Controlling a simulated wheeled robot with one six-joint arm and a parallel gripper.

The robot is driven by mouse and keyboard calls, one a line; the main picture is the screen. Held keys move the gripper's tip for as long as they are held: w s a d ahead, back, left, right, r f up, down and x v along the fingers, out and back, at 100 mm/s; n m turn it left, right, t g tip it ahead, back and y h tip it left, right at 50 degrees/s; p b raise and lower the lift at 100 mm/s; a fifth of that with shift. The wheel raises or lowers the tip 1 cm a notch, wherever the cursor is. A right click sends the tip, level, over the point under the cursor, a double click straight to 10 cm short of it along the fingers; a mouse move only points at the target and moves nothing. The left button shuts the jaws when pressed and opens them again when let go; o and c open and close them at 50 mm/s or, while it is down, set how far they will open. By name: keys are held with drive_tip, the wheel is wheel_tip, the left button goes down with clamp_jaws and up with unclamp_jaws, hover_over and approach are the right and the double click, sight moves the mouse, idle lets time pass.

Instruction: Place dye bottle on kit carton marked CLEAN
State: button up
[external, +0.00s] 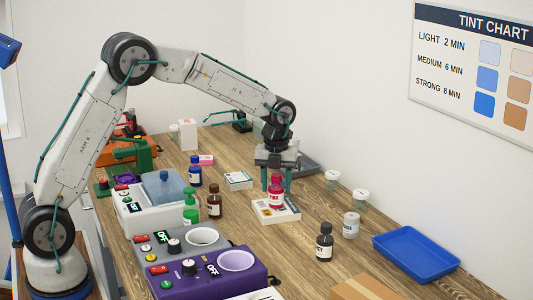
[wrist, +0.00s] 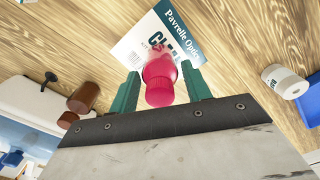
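The dye bottle (external: 276,197) has a dark pink cap and a label. It appears upright on the white kit carton (external: 263,213) in the external view. In the wrist view the bottle (wrist: 159,80) is seen from its cap end, in front of the carton (wrist: 138,46), whose large lettering starts "CL" with the rest partly covered. My gripper (external: 279,186) is above the carton with its teal fingers on either side of the bottle. In the wrist view gaps show between the fingers (wrist: 160,82) and the bottle, so it looks open.
A brown bottle (external: 214,202), a blue-capped bottle (external: 195,173) and a small white box (external: 238,181) stand left of the carton. A dark bottle (external: 324,246), a white-lidded jar (external: 351,226) and a blue tray (external: 415,255) are to the right. Bare wood lies between.

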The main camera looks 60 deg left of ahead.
drive_tip(key=shift+o, duration=0.6)
drive_tip(key=shift+r, duration=0.1)
wheel_tip(320, 180, up, 12)
drive_tip(key=shift+f, duration=0.1)
drive_tip(key=s+d+r+n, duration=0.1)
drive_tip(key=s+r+n, duration=0.25)
drive_tip(key=s, duration=0.35)
drive_tip(key=s+d+r+n, duration=0.15)
drive_tip(key=s+n, duration=0.25)
drive_tip(key=s, duration=0.4)
drive_tip(key=s+d+r+n, duration=0.1)
drive_tip(key=s+r+n, duration=0.25)
drive_tip(key=s, duration=0.35)
drive_tip(key=s+f+n, duration=0.2)
drive_tip(key=s+n, duration=0.2)
drive_tip(key=s, duration=0.3)
drive_tip(key=s+d+f+n+t, duration=0.1)
drive_tip(key=s+f+n, duration=0.2)
drive_tip(key=s+n, duration=0.2)
drive_tip(key=s+f+n, duration=0.3)
drive_tip(key=s+n, duration=0.2)
drive_tip(key=s, duration=0.6)
drive_tip(key=shift+d+f, duration=0.25)
drive_tip(key=shift+d, duration=0.05)
